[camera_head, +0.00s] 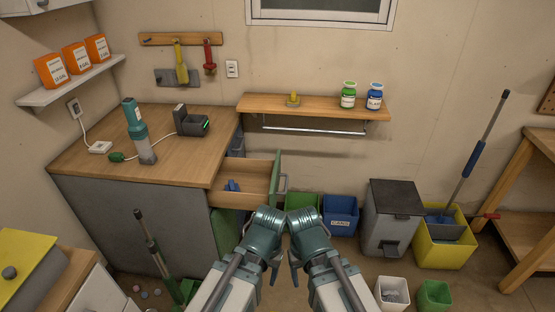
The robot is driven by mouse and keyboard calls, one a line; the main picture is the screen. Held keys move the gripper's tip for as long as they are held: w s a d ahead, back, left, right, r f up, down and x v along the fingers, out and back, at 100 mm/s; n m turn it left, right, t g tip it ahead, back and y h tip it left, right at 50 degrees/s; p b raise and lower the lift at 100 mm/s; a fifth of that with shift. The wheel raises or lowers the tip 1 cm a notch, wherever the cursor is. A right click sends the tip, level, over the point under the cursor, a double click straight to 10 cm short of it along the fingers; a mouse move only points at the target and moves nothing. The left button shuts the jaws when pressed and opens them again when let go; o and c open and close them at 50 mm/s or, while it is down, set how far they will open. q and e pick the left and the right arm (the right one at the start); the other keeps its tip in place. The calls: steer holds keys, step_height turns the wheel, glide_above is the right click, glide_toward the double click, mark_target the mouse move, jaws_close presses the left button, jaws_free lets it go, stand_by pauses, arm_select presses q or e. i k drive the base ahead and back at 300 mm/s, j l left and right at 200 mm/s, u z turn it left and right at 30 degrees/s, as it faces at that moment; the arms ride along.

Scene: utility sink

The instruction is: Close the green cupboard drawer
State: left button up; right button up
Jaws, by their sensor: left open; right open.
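The green cupboard drawer (247,199) is pulled out to the right from the cupboard (130,215) under the wooden worktop. Its green front (277,175) stands well clear of the cupboard and carries a grey handle (285,184). A small blue item (232,186) lies inside the drawer. My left gripper (274,271) is open, low in front of the drawer, apart from its front. My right gripper (294,275) is open beside it, a little further right. Both grippers are small and partly hidden by my own wrists, and neither visibly holds anything.
A flashlight-like tool (138,135) and a dark charger (190,122) stand on the worktop (95,160). A green bin (302,205), a blue bin (341,213) and a grey bin (390,220) stand right of the drawer. A wooden shelf (315,106) hangs behind.

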mark_target(258, 180)
steer(key=k+l+u, duration=0.2)
steer(key=l, duration=0.15)
steer(key=l+u, duration=0.15)
steer(key=l, duration=0.2)
steer(key=i+l+u, duration=0.2)
steer(key=u, duration=0.15)
steer(key=i+l+u, duration=0.3)
